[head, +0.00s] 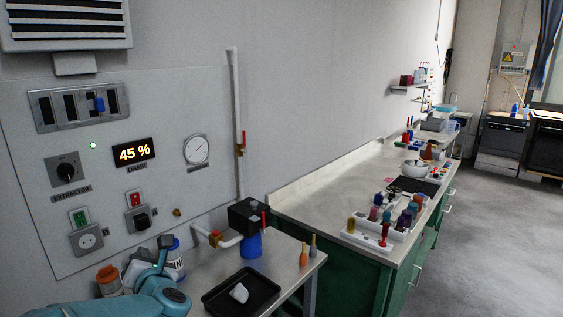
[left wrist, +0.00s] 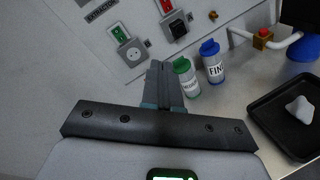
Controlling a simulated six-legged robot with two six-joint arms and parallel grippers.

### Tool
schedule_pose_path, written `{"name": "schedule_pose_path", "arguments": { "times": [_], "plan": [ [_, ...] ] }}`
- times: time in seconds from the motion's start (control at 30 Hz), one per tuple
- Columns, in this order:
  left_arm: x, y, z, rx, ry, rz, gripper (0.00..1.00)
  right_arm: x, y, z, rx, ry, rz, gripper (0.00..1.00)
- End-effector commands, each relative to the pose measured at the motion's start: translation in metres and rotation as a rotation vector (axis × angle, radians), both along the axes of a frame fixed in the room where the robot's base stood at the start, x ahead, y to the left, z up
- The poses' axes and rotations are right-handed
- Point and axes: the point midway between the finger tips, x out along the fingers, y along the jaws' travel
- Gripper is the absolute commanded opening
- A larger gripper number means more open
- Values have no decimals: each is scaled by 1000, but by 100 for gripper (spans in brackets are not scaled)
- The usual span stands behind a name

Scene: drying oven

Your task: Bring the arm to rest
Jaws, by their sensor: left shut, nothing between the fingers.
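My left gripper (head: 166,243) is at the lower left of the head view, on my teal arm, near the small metal table's left end. In the left wrist view its fingers (left wrist: 160,75) are together with nothing between them. They point toward the wall panel, just left of a green-capped bottle (left wrist: 188,82). A blue-capped bottle (left wrist: 215,68) stands beside that one; it also shows partly behind my arm in the head view (head: 175,264). My right gripper is in neither view.
A black tray (head: 213,304) with a white lump (head: 239,293) lies on the metal table. An orange-capped bottle (head: 108,276) stands at my arm's left. The wall panel (head: 115,230) carries switches, a gauge and a 45 % display. A green bench (head: 320,185) stands right; floor is clear beyond.

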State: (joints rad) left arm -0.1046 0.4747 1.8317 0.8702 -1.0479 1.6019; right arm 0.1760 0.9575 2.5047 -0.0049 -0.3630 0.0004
Motion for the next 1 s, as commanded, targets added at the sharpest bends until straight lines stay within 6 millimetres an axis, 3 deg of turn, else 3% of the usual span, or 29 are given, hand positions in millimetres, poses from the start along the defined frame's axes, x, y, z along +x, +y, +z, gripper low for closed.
{"name": "schedule_pose_path", "arguments": {
  "times": [0.17,0.27,0.4,0.5,0.6,0.8,0.97,1.0],
  "plan": [
    [-1,-28,-79,238,295,-210,0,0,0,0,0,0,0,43],
    [-13,-50,-140,414,502,-396,0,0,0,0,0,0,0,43],
    [-59,-89,-241,702,808,-771,0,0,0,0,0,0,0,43],
    [-110,-115,-303,891,961,-1080,0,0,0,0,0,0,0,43],
    [-167,-139,-349,1050,1040,-1387,0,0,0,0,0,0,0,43],
    [-271,-170,-396,1263,1010,-1914,0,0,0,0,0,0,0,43],
    [-348,-189,-409,1376,850,-2283,0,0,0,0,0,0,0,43],
    [-348,-189,-431,1390,842,-2289,0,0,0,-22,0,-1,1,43]
  ]
}}
